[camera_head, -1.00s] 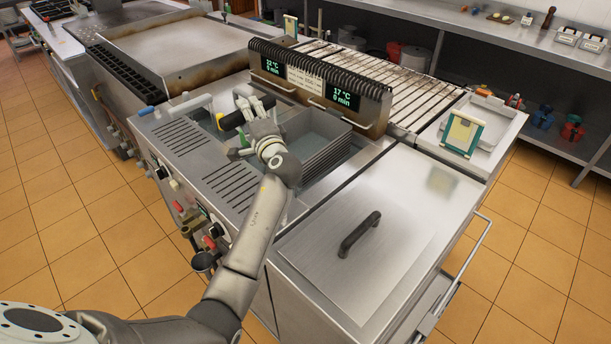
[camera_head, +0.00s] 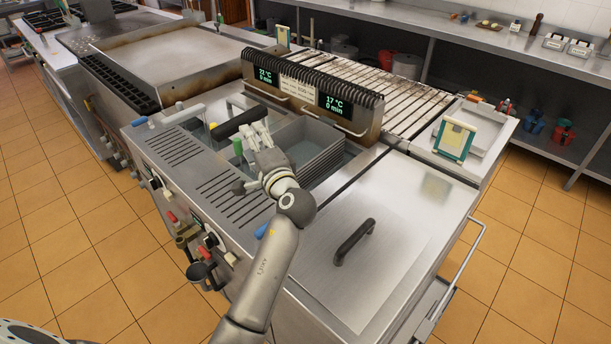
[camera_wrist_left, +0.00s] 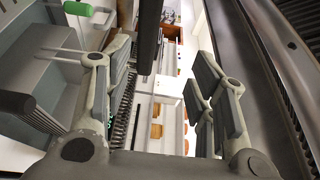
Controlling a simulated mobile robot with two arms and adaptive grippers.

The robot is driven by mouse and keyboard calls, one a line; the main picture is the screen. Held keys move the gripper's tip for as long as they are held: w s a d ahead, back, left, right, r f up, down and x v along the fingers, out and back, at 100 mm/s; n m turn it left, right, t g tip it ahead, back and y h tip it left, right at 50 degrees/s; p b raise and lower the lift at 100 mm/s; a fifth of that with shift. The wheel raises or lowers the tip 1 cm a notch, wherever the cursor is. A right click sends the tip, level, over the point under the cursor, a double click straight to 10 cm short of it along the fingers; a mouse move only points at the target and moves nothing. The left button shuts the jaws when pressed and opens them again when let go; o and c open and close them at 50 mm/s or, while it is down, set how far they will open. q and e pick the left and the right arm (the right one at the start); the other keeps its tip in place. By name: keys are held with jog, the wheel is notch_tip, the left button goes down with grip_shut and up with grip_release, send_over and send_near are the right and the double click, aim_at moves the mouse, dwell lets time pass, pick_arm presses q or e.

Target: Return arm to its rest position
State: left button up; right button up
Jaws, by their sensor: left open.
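My left gripper (camera_head: 257,132) is in the head view, above the sunken grey basin of the fryer-like unit, its fingers pointing to the back. Its fingers are apart in the left wrist view (camera_wrist_left: 160,90), with nothing held between them. A thick black handle (camera_head: 238,122) lies just to the left of the fingertips; whether they touch cannot be told. A dark bar (camera_wrist_left: 149,35) shows beyond the gap between the fingers in the wrist view. My right gripper is in neither view.
The grey basin (camera_head: 308,142) and a backguard with temperature displays (camera_head: 330,101) are close to the gripper. A green-tipped handle (camera_head: 238,147) stands beside it. A steel lid with a black grip (camera_head: 354,242) lies to the right. The slatted grill (camera_head: 385,92) is behind. Floor is open at left.

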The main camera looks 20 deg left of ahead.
pick_arm(q)
jog(key=s+d+f+n+g+h, duration=0.15)
jog(key=s+f+h, duration=0.25)
jog(key=s+f, duration=0.45)
jog(key=s+d+f+n+g+h, duration=0.1)
jog(key=s+f+n+g+h, duration=0.2)
jog(key=s+f, duration=0.6)
jog(key=s+d+f+n+g+h, duration=0.1)
jog(key=s+d+f+g+h, duration=0.15)
jog(key=s+d, duration=0.45)
jog(key=s+d+f+n+g+h, duration=0.15)
jog(key=s+d+f+h, duration=0.25)
jog(key=s, duration=0.6)
notch_tip(320, 180, down, 27)
jog(key=s+g+b, duration=0.1)
jog(key=g+b, duration=0.1)
jog(key=s+a+f+m+b, duration=0.1)
jog(key=s+a+f, duration=0.2)
jog(key=s+f, duration=1.4)
jog(key=shift+a+f+g, duration=0.2)
jog(key=shift+f+g, duration=0.15)
jog(key=shift+f, duration=0.15)
